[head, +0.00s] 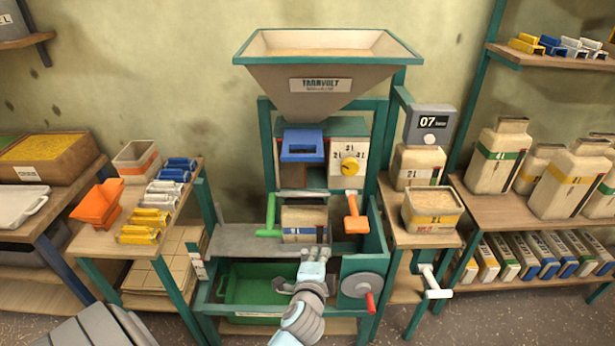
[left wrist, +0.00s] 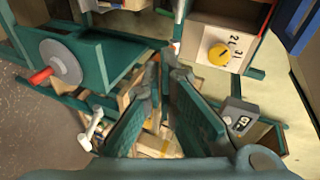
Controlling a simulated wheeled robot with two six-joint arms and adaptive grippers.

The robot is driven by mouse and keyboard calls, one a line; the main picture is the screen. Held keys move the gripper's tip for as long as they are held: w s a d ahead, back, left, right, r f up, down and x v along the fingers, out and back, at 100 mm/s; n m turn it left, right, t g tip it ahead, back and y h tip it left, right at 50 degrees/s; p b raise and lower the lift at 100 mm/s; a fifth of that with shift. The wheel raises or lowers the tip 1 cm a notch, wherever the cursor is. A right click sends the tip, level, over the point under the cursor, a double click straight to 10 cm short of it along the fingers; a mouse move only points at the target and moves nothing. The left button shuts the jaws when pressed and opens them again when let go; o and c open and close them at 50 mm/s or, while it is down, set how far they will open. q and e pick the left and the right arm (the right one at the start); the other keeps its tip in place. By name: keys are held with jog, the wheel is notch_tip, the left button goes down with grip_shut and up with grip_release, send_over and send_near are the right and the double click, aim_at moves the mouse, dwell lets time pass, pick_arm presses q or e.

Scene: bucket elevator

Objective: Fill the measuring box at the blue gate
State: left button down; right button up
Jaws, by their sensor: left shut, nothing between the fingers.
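The measuring box (head: 303,216), tan with a 2l label and a blue stripe, stands upright on the machine's shelf. It is below the blue gate (head: 302,138), under the hopper (head: 330,75). I cannot tell what the box holds. My left gripper (head: 314,250) is shut and empty just in front of the box's lower front; I cannot tell whether it touches. In the left wrist view the gripper's fingers (left wrist: 170,72) point towards the machine. A yellow dial (head: 349,166) sits right of the gate and also shows in the left wrist view (left wrist: 219,54). My right gripper is not in view.
A green lever (head: 270,216) and an orange lever (head: 353,212) flank the box. A grey wheel (head: 361,286) with a red handle is at lower right, a green bin (head: 243,290) below. A filled tub (head: 432,206) stands on the right shelf. The grey shelf left of the box is clear.

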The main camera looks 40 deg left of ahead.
pick_arm(q)
jog(key=s+a+r+t+y, duration=0.1)
jog(key=a+r+y, duration=0.1)
jog(key=r, duration=0.7)
jog(key=s+a+r+t+y, duration=0.1)
jog(key=a+r+y, duration=0.1)
jog(key=r, duration=0.6)
send_near(302, 158)
jog(key=x, duration=0.6)
jog(key=shift+w+a, duration=0.15)
jog(key=shift+w, duration=0.3)
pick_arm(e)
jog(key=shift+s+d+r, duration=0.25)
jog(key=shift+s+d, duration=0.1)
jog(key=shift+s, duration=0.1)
